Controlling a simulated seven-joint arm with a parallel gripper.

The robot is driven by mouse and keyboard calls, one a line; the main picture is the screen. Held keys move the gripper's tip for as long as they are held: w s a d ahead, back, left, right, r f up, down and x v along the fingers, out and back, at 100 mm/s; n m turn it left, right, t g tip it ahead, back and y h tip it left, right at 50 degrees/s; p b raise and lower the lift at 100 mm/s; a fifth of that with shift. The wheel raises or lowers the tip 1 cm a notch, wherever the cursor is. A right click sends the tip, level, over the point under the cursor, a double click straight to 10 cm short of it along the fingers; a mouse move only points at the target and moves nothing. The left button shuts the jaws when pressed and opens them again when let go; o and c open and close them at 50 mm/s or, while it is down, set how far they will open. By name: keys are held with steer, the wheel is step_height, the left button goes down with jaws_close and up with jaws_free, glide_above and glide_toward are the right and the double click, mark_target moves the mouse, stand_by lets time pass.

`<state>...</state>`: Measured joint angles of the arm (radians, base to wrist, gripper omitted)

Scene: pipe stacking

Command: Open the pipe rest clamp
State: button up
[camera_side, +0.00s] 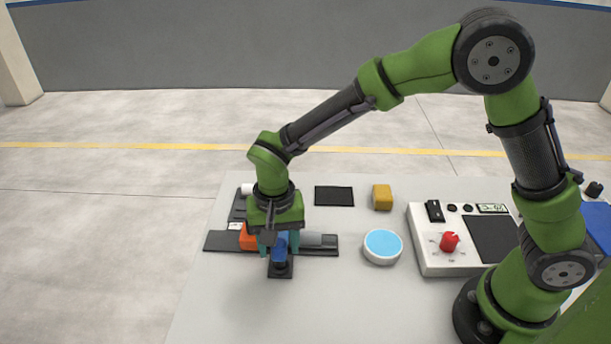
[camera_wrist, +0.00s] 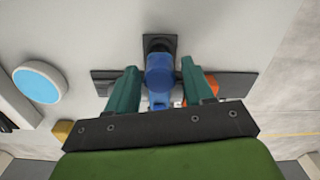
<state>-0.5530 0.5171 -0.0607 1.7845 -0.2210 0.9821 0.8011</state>
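The pipe rest clamp shows as a blue part (camera_side: 280,250) on a small dark base plate (camera_side: 281,271). In the wrist view the blue part (camera_wrist: 159,76) lies between my two teal fingers, with a gap visible on each side. My gripper (camera_side: 278,246) points down over it and is open. In the wrist view my gripper (camera_wrist: 160,82) hides part of what lies below. An orange block (camera_side: 248,238) is just left of the blue part, and a grey pipe-like piece (camera_side: 318,240) is just right of it.
A long dark plate (camera_side: 216,242) runs under these parts. A blue-topped round disc (camera_side: 383,245), a yellow block (camera_side: 382,197) and a black pad (camera_side: 334,196) stand to the right and behind. A control box (camera_side: 450,262) with a red knob is farther right. The table front is clear.

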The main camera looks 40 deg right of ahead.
jaws_close()
steer(key=shift+n, duration=0.4)
steer(key=n, duration=0.3)
steer(key=shift+n, duration=0.4)
steer(key=n, duration=0.4)
steer(key=shift+n, duration=0.3)
steer(key=n, duration=0.5)
steer(key=shift+n, duration=1.9)
steer(key=shift+w+a, duration=0.1)
steer(key=shift+a, duration=0.05)
steer(key=shift+o, duration=1)
jaws_free()
